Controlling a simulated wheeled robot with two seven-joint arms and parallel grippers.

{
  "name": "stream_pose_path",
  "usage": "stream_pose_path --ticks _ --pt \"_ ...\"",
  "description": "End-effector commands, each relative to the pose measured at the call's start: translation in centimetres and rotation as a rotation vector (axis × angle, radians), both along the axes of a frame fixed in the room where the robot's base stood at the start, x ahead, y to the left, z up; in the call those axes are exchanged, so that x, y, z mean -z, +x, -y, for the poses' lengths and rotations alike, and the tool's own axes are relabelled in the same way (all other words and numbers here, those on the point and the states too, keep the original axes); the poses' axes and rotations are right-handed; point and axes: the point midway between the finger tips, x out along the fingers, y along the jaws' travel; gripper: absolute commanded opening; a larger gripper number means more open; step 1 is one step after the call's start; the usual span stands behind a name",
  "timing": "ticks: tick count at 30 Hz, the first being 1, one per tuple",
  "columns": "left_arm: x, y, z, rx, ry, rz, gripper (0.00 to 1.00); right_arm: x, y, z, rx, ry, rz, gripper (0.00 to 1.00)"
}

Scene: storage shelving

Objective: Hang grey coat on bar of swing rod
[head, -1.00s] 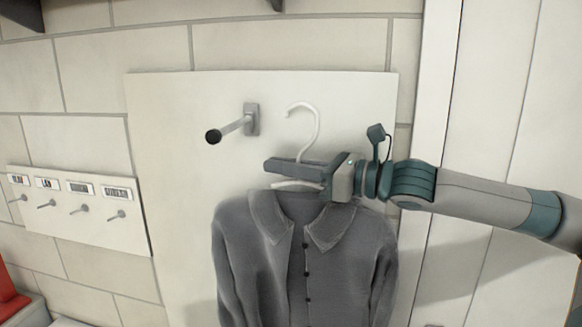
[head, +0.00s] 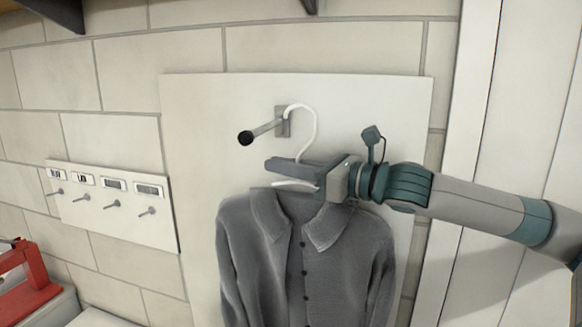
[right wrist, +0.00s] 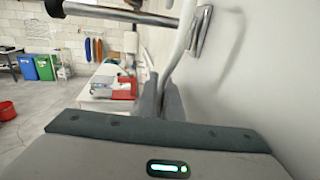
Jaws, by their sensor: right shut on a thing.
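The grey coat (head: 265,262) hangs upright on a white hanger (head: 314,128) in the head view. My right gripper (head: 285,174) is shut on the hanger just above the coat's collar. The swing rod (head: 263,130) sticks out from a wall plate and ends in a black tip. The hanger's hook overlaps the rod's base in the head view; I cannot tell whether it touches the rod. In the right wrist view the rod (right wrist: 122,13) crosses the top, and the white hanger (right wrist: 182,40) passes in front of its wall mount. My left gripper is not in view.
A white board (head: 200,110) backs the rod on a tiled wall. A strip of small labelled hooks (head: 112,204) is at left. A red object (head: 30,275) stands at the lower left. Dark brackets (head: 62,12) jut in at the top.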

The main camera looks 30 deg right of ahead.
Motion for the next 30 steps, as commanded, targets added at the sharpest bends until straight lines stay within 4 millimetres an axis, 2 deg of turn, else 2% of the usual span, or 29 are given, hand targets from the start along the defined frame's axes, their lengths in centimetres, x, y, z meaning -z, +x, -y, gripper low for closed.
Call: stream_pose_path --ticks 27,30 --pt "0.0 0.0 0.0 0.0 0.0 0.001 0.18 -0.3 4.0 -3.7 -0.001 0.002 0.005 0.0" --pt "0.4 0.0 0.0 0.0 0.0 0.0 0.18 0.5 4.0 -3.6 0.0 0.001 0.003 0.0"
